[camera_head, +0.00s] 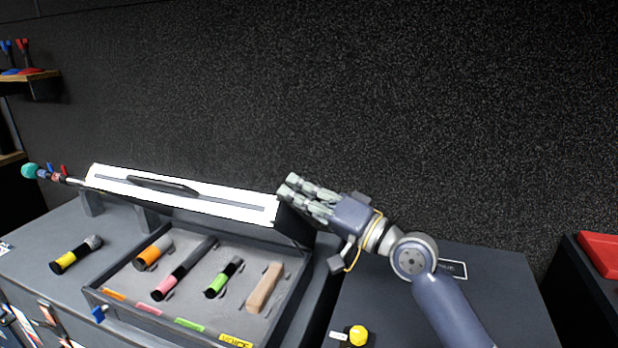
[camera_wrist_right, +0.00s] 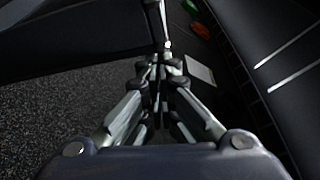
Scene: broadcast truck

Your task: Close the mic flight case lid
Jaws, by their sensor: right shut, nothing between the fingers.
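The mic flight case (camera_head: 120,310) is a dark tray on the counter with its lid (camera_head: 185,195) hinged at the back. The lid is raised and tilted, with its bright white top face and dark handle slot towards me. In the case lie orange-, pink- and green-banded microphones and a tan block (camera_head: 264,287). My right gripper (camera_head: 290,190) is shut and empty, its fingertips at the lid's right end; I cannot tell whether they touch. In the right wrist view the shut fingers (camera_wrist_right: 160,70) point at a dark panel edge. My left gripper is not in view.
A yellow-banded microphone (camera_head: 76,254) lies on the counter left of the case. A dark box with a yellow knob (camera_head: 358,335) stands to the right. A red object (camera_head: 600,252) is at the far right. A speckled dark wall closes off the back.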

